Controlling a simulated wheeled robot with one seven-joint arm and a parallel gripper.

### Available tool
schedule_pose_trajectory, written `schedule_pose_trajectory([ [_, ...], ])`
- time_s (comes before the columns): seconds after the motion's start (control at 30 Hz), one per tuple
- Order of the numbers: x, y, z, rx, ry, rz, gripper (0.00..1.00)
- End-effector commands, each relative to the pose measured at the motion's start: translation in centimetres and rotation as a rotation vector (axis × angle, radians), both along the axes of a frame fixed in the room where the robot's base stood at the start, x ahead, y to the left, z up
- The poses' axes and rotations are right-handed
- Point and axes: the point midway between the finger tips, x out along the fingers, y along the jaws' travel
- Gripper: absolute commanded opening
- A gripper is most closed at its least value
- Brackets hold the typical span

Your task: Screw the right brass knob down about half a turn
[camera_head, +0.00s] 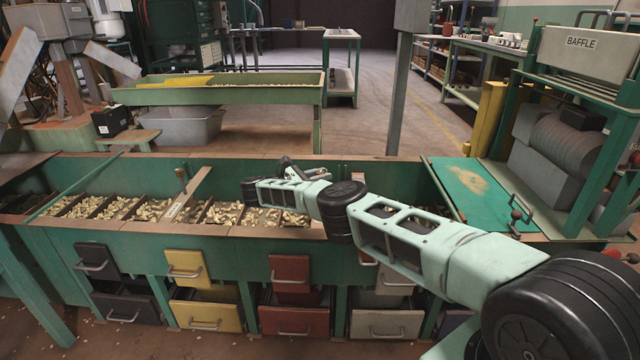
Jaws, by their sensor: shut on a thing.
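My arm reaches from the lower right across the green hopper bench (130,235). My gripper (288,165) is at the far end of the arm, above the back part of the nut trough, small and partly covered by my wrist. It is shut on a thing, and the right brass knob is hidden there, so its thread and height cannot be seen. A second knob on an upright rod (181,174) stands well to the left, on a wooden crosspiece with a label.
Nut compartments (120,207) lie left of and under my arm. Coloured drawers, such as a yellow one (205,316), line the bench front. A green panel (475,190) with small knobbed fittings (517,214) is at the right, beside the BAFFLE machine (580,45).

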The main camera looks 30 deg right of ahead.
Motion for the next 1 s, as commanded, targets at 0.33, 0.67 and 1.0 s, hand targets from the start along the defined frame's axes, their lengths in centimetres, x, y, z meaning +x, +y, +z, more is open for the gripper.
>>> schedule_pose_trajectory([
  [0.33,0.13,-0.09,0.24,0.002,-0.009,-0.052,0.02],
  [0.67,0.09,-0.08,0.42,0.003,-0.009,-0.057,0.02],
  [1.0,0.02,-0.04,0.27,0.004,-0.007,-0.059,0.45],
])
